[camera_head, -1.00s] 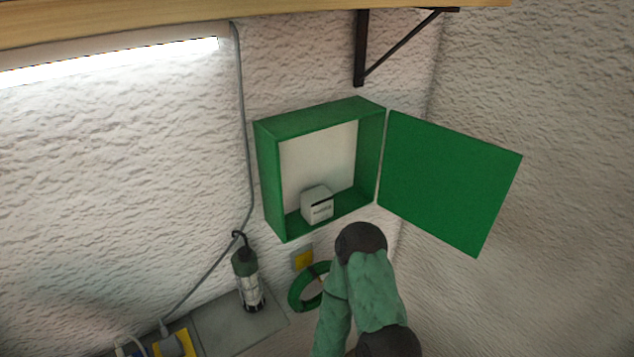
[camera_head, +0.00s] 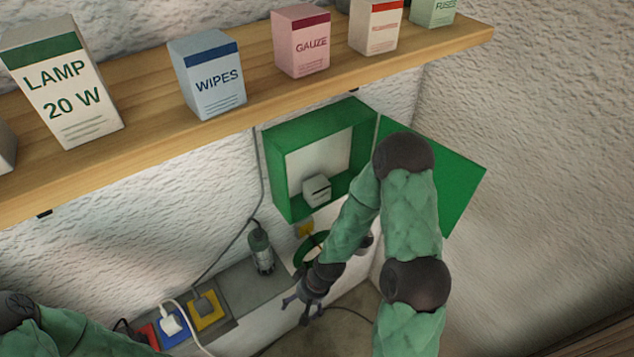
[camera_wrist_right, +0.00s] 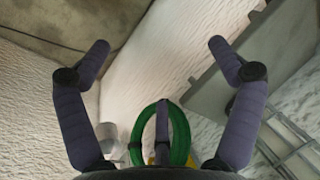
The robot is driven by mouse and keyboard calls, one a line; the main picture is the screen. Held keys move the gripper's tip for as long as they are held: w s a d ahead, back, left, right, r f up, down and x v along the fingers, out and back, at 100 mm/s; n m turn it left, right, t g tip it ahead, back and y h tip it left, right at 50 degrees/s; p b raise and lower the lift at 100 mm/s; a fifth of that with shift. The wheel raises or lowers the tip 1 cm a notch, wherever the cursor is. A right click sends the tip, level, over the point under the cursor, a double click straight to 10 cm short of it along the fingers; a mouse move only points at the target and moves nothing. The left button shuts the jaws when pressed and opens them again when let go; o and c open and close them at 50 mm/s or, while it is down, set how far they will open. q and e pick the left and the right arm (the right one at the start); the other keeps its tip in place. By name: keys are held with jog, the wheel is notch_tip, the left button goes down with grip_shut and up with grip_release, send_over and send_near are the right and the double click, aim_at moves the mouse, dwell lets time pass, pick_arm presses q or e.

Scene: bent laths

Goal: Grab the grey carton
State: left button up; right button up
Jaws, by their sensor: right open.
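A small light-grey carton (camera_head: 317,189) stands in the open green wall cabinet (camera_head: 279,180), on its floor, in the head view. My right gripper (camera_head: 304,308) hangs below the cabinet, in front of the wall, well apart from the carton. It is open and empty; its spread fingers show in the right wrist view (camera_wrist_right: 158,48), where the carton does not show. My left arm comes in at the lower left, but its gripper is not in view.
The cabinet's green door (camera_head: 460,185) stands open to the right, partly behind my right arm. A wooden shelf (camera_head: 150,165) with several cartons runs above. A lamp (camera_head: 261,250), sockets (camera_head: 205,310) and a green coil (camera_wrist_right: 180,135) are below the cabinet.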

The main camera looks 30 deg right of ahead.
jog(key=w+d+r+n+t, duration=0.1)
jog(key=w+d+r, duration=0.35)
jog(key=r, duration=0.25)
jog(key=n+t+h, duration=0.2)
jog(key=h, duration=0.2)
send_near(320, 187)
jog(key=s+f, duration=0.6)
jog(key=s, duration=0.3)
jog(key=w+p, duration=0.1)
jog(key=w, duration=0.4)
jog(key=w+p, duration=0.2)
jog(key=w, duration=0.4)
jog(key=shift+w+d+r, duration=0.1)
jog(key=shift+d, duration=0.1)
jog(key=shift+w+p, duration=0.25)
jog(key=shift+p, duration=0.05)
jog(key=x, duration=0.5)
jog(key=shift+a+p, duration=0.1)
jog(key=shift+p, duration=0.25)
jog(key=shift+s, duration=0.1)
jog(key=c, duration=1.5)
